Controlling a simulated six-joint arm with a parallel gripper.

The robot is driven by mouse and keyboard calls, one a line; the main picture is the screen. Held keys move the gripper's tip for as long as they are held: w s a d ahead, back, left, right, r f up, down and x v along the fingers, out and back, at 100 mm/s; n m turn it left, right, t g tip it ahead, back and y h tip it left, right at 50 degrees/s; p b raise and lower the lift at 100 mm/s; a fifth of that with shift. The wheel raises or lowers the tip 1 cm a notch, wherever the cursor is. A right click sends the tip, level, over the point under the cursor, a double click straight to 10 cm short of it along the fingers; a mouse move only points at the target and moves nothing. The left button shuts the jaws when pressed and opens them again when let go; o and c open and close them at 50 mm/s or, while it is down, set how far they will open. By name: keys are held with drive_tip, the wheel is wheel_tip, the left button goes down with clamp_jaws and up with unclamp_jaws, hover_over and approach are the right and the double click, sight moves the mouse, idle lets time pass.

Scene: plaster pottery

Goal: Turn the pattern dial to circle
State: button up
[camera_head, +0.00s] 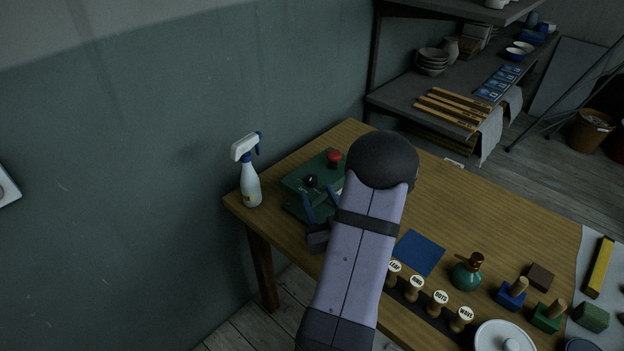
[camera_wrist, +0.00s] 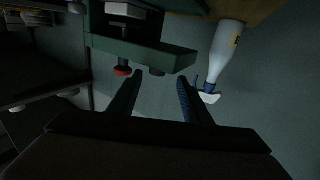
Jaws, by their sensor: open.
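A green machine (camera_head: 322,166) stands at the table's left end, with a black knob (camera_head: 311,181) and a red button (camera_head: 334,160) on top. The knob looks like the dial; its markings and setting are too small to read. In the wrist view the machine (camera_wrist: 150,52) appears upside down, with the knob (camera_wrist: 157,71) beside the red button (camera_wrist: 122,70). My gripper (camera_head: 322,195) is open and empty. Its blue fingers are close to the machine on the knob's side. In the wrist view the knob lies between and beyond the fingertips (camera_wrist: 160,80). My arm hides part of the machine.
A white spray bottle (camera_head: 250,185) stands left of the machine by the wall. A blue square (camera_head: 419,252), labelled wooden stamps (camera_head: 438,300) and a teal bottle (camera_head: 468,275) are to the right. The table's far middle (camera_head: 460,200) is clear.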

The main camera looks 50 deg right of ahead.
sight(314, 183)
drive_tip(key=shift+s+d+r, duration=0.1)
drive_tip(key=shift+s+d, duration=0.1)
drive_tip(key=shift+p+x, duration=0.75)
drive_tip(key=shift+x, duration=2.9)
drive_tip(key=c, duration=1)
